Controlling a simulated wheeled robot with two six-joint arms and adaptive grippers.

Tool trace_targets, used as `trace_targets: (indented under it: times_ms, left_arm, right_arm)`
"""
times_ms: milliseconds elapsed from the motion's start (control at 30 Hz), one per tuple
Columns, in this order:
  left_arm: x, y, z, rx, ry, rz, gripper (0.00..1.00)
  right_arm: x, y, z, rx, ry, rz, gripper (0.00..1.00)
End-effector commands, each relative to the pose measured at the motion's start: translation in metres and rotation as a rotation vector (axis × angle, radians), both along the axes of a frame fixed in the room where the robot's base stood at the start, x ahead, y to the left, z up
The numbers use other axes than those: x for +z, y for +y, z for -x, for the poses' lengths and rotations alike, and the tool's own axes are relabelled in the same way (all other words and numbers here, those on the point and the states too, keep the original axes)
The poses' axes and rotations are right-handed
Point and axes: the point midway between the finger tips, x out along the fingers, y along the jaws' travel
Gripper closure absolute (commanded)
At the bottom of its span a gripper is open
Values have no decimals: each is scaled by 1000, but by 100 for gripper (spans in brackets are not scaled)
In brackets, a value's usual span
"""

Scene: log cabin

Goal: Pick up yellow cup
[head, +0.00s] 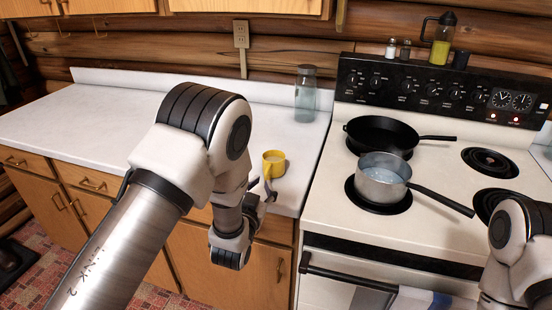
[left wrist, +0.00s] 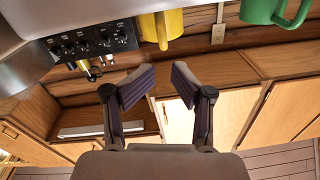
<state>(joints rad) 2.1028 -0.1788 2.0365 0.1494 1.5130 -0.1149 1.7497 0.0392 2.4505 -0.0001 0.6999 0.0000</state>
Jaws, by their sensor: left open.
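The yellow cup (head: 273,164) stands on the white counter near its front edge, left of the stove. My left gripper (head: 264,190) is just in front of the cup, partly hidden by its own arm. In the left wrist view, which looks upside down, my left gripper (left wrist: 162,82) is open with nothing between its fingers. The yellow cup (left wrist: 161,24) is beyond the fingertips there, near the top edge and cut off by it. My right gripper is out of view; only part of the right arm shows.
A green cup (left wrist: 275,12) is near the yellow one in the left wrist view. A glass bottle (head: 306,95) stands behind on the counter (head: 75,115). A steel saucepan (head: 383,181) and a black frying pan (head: 382,135) sit on the stove.

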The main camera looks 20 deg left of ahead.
Motion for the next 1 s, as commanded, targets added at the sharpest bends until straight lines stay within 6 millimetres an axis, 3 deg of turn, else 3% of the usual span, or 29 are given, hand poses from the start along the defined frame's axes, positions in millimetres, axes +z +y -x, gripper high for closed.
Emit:
trace_targets:
  times_ms: [400,667,700,800,1000]
  left_arm:
    - [-2,8,-64,-1,9,-1,60]
    - [-5,8,-72,0,13,-1,60]
    - [-5,8,-72,0,13,-1,67]
    - [-5,8,-71,0,13,-1,100]
    - [-6,8,-71,0,14,-1,100]
  right_arm:
    - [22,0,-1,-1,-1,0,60]
    - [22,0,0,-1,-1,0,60]
    - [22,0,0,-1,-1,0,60]
    - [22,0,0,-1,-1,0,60]
    - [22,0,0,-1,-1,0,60]
